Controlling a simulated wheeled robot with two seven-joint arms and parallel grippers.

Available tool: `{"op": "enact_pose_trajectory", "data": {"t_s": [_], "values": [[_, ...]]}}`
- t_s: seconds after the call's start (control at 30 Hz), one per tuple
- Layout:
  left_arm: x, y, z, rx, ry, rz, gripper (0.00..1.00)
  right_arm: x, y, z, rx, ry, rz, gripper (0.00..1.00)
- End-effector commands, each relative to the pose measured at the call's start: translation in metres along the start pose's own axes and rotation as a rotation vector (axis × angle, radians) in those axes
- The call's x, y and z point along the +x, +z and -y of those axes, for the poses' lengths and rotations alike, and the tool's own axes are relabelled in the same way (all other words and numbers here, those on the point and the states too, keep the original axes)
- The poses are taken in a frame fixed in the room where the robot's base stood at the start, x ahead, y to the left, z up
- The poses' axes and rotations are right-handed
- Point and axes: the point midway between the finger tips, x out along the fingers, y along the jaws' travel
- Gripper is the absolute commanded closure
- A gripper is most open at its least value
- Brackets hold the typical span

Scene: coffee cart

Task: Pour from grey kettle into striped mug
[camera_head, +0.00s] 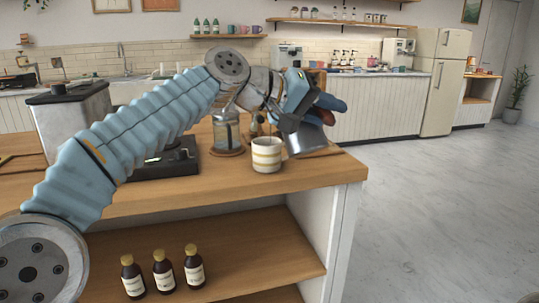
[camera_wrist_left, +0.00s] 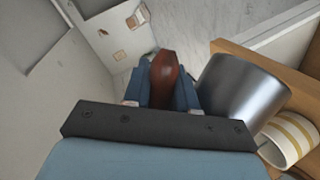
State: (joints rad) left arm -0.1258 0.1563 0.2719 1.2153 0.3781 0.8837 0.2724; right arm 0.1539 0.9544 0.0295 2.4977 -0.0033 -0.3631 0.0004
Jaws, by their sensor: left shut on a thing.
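The grey kettle (camera_head: 305,139) is metal with a brown handle, and it is tilted beside and above the mug. My left gripper (camera_head: 318,108) is shut on the kettle's handle. In the left wrist view the brown handle (camera_wrist_left: 164,80) lies between the blue fingers, with the kettle's metal body (camera_wrist_left: 243,86) to their right. The striped mug (camera_head: 267,160), cream with yellow bands, stands upright on the wooden counter, just left of the kettle. It also shows in the left wrist view (camera_wrist_left: 287,141). The mug's inside and any liquid cannot be made out. My right gripper is not in view.
A glass jar (camera_head: 226,132) stands on the wooden counter (camera_head: 230,189) behind the mug, to its left. A grey machine (camera_head: 72,115) stands at the left. Brown bottles (camera_head: 163,271) stand on the shelf below. Open floor lies to the right.

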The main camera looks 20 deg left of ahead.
Motion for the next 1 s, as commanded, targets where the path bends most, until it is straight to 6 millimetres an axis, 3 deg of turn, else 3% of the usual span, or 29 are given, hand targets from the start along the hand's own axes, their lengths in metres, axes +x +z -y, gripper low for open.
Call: {"op": "enact_pose_trajectory", "data": {"t_s": [1.0], "values": [[-0.0033,-0.0056,-0.0057,-0.035,0.014,0.006,1.0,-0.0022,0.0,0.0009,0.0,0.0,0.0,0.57]]}}
